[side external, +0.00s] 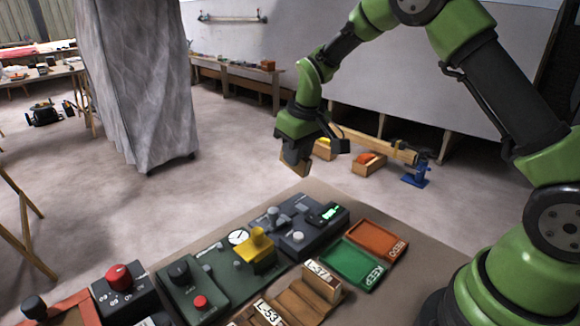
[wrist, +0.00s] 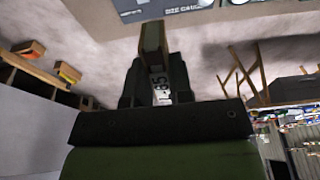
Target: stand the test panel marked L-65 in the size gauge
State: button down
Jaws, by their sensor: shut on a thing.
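My gripper (side external: 304,146) is shut on a wooden panel (side external: 295,165) and holds it in the air beyond the bench's far edge. In the wrist view the panel (wrist: 153,38) stands between the fingers (wrist: 156,80); part of its label shows, but I cannot read it fully. A grey block lettered as the size gauge (wrist: 165,7) is at the top of the wrist view, cut by the frame. It appears to be the dark grey unit with a green display (side external: 312,228) in the side view, below and apart from the panel.
Panels marked L-37 (side external: 322,280) and L-53 (side external: 268,313) stand in a wooden rack at the front. A green KEEP tray (side external: 350,263) and an orange tray (side external: 377,240) lie right of the display unit. A green unit with a yellow part (side external: 258,246) is to its left.

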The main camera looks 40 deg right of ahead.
jog(key=shift+s+a+f, duration=0.1)
jog(key=shift+f, duration=2.7)
jog(key=shift+a+f, duration=0.1)
jog(key=shift+f, duration=2.65)
jog(key=shift+f, duration=0.5)
jog(key=c, duration=0.9)
grip_release()
jog(key=shift+c, duration=0.2)
jog(key=v, duration=1.2)
jog(key=shift+a, duration=0.1)
jog(key=s+a+r+m+t+y, duration=0.1)
jog(key=s+a+r+m+t, duration=0.25)
jog(key=s+r, duration=1)
jog(key=s+a+r+t+y, duration=0.1)
jog(key=s+a+r, duration=0.1)
jog(key=s, duration=0.7)
jog(key=shift+r, duration=0.6)
